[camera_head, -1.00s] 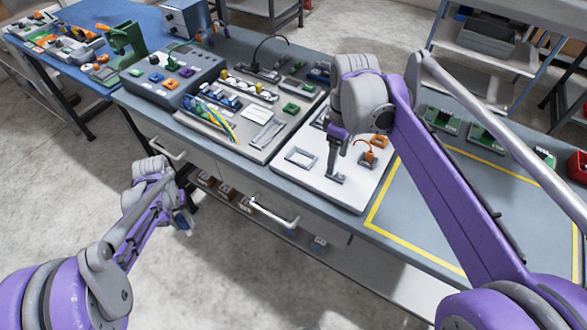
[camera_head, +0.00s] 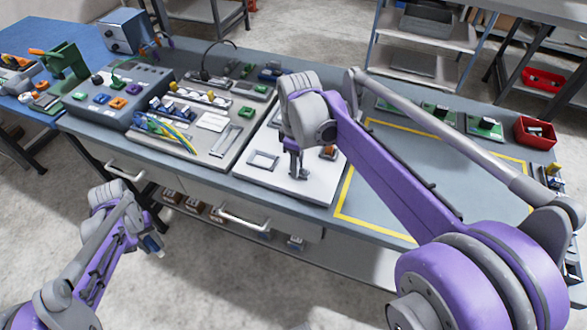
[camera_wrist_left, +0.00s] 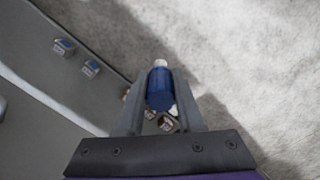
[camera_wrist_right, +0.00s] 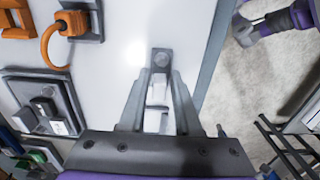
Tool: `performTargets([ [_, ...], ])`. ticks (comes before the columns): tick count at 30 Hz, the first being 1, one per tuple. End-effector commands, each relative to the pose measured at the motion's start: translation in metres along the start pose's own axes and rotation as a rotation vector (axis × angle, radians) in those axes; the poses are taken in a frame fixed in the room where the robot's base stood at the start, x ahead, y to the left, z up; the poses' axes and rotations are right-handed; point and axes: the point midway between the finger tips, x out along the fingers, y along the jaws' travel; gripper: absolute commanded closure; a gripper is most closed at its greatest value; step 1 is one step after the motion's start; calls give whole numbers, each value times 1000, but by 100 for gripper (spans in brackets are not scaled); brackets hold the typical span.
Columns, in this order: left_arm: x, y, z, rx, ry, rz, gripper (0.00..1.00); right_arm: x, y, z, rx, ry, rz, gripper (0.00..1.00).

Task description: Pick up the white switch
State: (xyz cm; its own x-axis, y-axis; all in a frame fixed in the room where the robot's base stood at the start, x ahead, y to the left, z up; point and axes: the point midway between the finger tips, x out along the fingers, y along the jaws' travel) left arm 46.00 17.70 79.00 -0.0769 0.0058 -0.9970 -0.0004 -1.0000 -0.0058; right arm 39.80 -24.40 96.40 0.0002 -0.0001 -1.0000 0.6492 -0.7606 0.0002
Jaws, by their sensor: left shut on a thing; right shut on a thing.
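My right gripper (camera_head: 298,168) is low over the white board, and in its wrist view its fingers (camera_wrist_right: 158,98) are shut on a small white block, which looks like the white switch (camera_wrist_right: 156,118). A grey tab with a round end (camera_wrist_right: 161,60) shows just past the fingertips; I cannot tell whether it belongs to the switch. In the head view the arm and fingers hide the held part. My left gripper (camera_head: 152,243) is off the table's front side, over the floor. It is shut on a blue cylinder with a white tip (camera_wrist_left: 160,88).
The white board (camera_head: 305,188) also carries a grey square frame (camera_head: 263,160) and orange parts (camera_wrist_right: 60,40). A yellow-outlined area (camera_head: 430,170) to its right is mostly clear. A red bin (camera_head: 535,133) stands at the right end. A button box (camera_head: 122,92) stands left.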

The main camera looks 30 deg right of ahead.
Motion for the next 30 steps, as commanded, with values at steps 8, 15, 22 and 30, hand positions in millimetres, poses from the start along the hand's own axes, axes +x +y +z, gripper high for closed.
performTargets([
  [8, 0, 0, 0, 0, 0, 0, 100, 0, 0, 0, 0, 0, 0, 100],
  [15, -1, 0, 0, 0, 0, 0, 100, -8, 0, 0, 0, 0, 0, 100],
  [22, -6, 0, -1, 0, 2, 0, 100, -51, 0, 0, 0, 0, 0, 100],
  [30, -10, 0, -2, 0, 4, 0, 100, -94, 0, 0, 0, 0, 0, 100],
])
